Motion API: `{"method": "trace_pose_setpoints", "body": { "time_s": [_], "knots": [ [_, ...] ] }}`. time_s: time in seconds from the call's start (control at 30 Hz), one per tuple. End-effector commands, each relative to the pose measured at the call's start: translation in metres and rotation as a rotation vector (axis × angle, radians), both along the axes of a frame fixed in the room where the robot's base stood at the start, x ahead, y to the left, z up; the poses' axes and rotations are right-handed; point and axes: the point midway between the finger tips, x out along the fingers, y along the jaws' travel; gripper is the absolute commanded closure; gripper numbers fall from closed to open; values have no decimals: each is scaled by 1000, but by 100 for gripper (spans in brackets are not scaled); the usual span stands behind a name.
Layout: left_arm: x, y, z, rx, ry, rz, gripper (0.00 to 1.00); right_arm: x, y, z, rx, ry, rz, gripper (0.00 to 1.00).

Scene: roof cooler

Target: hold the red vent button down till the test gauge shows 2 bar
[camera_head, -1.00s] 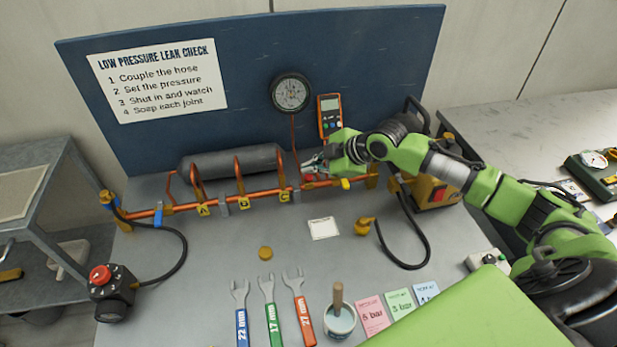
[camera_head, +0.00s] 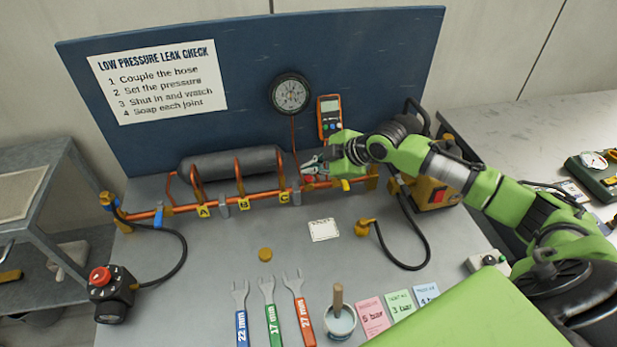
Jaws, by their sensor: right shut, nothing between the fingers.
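The test gauge (camera_head: 291,94) is a round dark dial on the blue back board; its needle is too small to read. A copper pipe (camera_head: 260,193) with joints tagged A, B and C runs along the bench below it. My right gripper (camera_head: 308,170) is shut and empty at the pipe's right part, below the gauge. A small red part (camera_head: 309,179) shows right under its fingertips and looks like the vent button. Whether the fingers touch or press it I cannot tell. My left gripper is not in view.
An orange handheld meter (camera_head: 330,117) hangs right of the gauge. A black box with a red knob (camera_head: 110,290) stands at front left. Spanners (camera_head: 269,310), a pot (camera_head: 340,322) and coloured cards (camera_head: 400,303) lie in front. The bench middle holds a white label (camera_head: 323,230) and a brass cap (camera_head: 265,254).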

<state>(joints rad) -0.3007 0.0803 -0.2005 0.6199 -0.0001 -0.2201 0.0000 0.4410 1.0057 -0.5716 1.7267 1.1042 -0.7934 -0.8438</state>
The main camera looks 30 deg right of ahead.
Motion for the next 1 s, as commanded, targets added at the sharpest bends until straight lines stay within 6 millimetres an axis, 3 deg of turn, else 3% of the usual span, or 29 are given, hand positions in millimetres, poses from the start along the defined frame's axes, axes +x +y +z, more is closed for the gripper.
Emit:
{"method": "trace_pose_setpoints", "body": {
  "time_s": [1.0],
  "knots": [
    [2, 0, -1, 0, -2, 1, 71, 0, 0, -12, 0, 0, 0, 100]
  ]
}}
